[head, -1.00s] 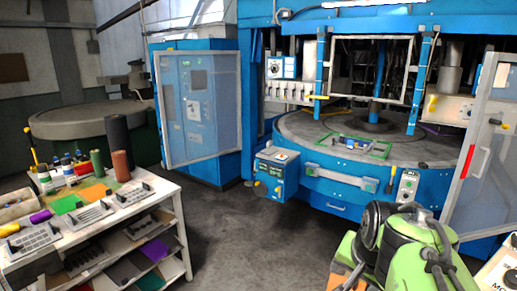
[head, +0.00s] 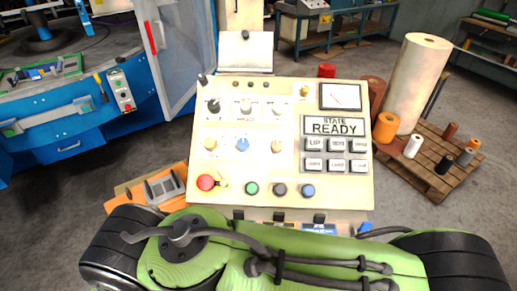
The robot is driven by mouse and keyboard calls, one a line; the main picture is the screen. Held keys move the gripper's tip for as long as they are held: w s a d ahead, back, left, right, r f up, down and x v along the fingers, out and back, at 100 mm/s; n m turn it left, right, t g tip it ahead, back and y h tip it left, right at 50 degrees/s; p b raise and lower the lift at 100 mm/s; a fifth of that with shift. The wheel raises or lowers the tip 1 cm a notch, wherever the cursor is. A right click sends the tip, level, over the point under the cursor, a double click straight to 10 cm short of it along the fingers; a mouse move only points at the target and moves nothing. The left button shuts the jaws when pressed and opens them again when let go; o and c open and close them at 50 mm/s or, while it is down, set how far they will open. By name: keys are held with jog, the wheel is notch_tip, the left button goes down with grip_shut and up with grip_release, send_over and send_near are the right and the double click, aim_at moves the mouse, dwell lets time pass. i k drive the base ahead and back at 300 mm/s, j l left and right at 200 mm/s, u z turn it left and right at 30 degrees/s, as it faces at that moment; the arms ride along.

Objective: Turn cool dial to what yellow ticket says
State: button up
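A cream control panel (head: 225,175) fills the middle of the head view. It has an upper row of a black knob (head: 213,106) and two pale knobs, and a lower row of an orange-tan knob (head: 210,144), a blue knob (head: 242,145) and another tan knob (head: 277,146). Their labels are too small to read, so I cannot tell which is the cool dial. No yellow ticket can be made out; cards clipped at the panel's front edge, including a blue one (head: 319,229), are mostly hidden by my arm. My gripper is not in view.
The panel also carries a READY display (head: 335,126), a gauge (head: 340,96), a red mushroom button (head: 205,182) and several push buttons. A pallet (head: 430,170) with rolls stands at the right. A blue machine (head: 60,115) with an open door is at the left.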

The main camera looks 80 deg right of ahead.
aim_at(243, 144)
jog(key=z, duration=3)
